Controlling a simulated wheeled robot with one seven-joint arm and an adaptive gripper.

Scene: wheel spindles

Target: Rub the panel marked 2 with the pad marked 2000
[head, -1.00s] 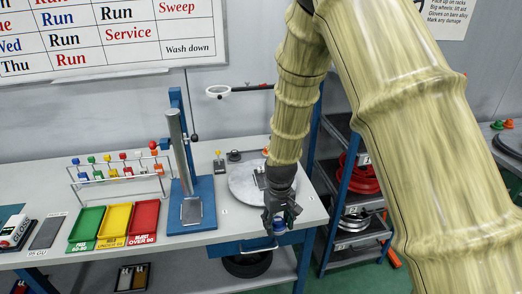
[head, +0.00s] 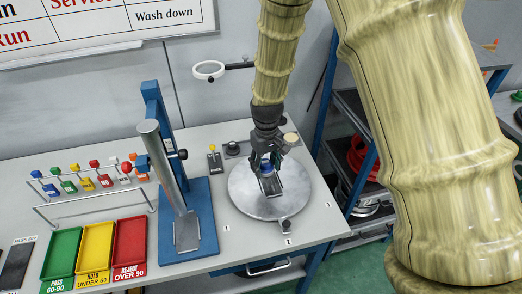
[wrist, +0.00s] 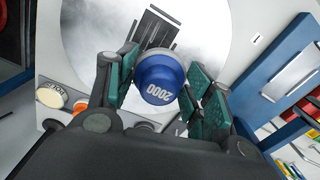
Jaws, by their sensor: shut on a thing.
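My gripper (head: 267,165) is shut on the blue round pad (head: 266,169), over the grey round panel (head: 240,196). In the wrist view the pad (wrist: 160,80) sits between the green-lined fingers and reads 2000. The label 2 (head: 288,242) is on the bench in front of the round panel. A dark striped shape (wrist: 155,30) shows on the panel surface beyond the pad; I cannot tell what it is. Whether the pad touches the panel is hidden.
A blue press stand (head: 203,215) with a slanted metal cylinder stands left of the panel. Green, yellow and red trays (head: 130,246) lie further left. A small clamp (head: 286,226) is at the panel's front edge. A ring lens (head: 209,70) hangs behind. Shelving with wheels stands right.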

